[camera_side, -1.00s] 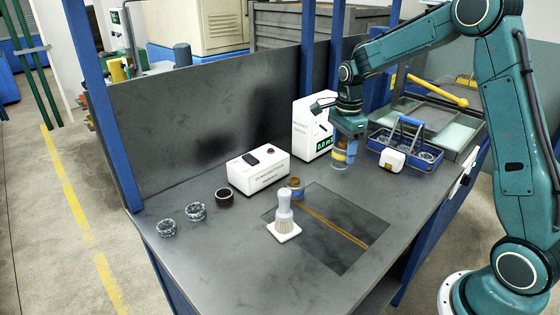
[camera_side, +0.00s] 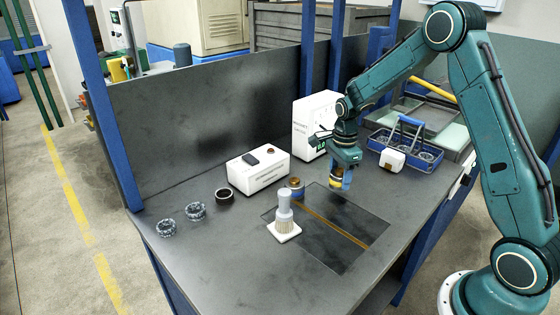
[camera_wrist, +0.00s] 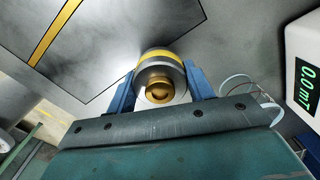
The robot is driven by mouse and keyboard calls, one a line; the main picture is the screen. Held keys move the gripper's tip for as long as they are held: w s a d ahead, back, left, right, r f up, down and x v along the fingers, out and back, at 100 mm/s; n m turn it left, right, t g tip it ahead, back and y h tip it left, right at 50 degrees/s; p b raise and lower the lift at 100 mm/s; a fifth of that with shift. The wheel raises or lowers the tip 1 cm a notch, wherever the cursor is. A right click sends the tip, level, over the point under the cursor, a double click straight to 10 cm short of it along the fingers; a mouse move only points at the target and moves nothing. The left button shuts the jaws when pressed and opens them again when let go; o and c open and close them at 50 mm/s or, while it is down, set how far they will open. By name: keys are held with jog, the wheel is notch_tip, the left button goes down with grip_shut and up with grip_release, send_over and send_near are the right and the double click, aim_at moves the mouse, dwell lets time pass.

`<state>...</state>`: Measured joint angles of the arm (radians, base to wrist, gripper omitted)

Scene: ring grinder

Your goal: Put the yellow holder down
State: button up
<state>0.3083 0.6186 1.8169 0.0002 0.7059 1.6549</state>
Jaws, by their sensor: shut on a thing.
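My gripper (camera_side: 343,171) is shut on the yellow holder (camera_side: 336,184), near the right end of the dark plate on the bench. In the wrist view the holder (camera_wrist: 158,57) is a round grey body with a yellow band and a brass-coloured knob, held between the two blue fingers of my gripper (camera_wrist: 158,80). Its lower end is close to the bench top. I cannot tell whether it touches.
A brush (camera_side: 284,212) stands on a white pad, with a second, blue and brown holder (camera_side: 297,188) behind it. A white box (camera_side: 258,171), a white display unit (camera_side: 314,125), several rings (camera_side: 195,211) and a blue carrier (camera_side: 407,142) surround the dark plate (camera_side: 345,240).

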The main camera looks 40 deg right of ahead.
aim_at(340, 170)
jog(key=shift+f, duration=1.05)
jog(key=shift+f, duration=0.1)
jog(key=o, duration=1.5)
jog(key=shift+f, duration=0.1)
notch_tip(340, 170, up, 12)
jog(key=shift+f, duration=0.15)
jog(key=shift+r, duration=0.35)
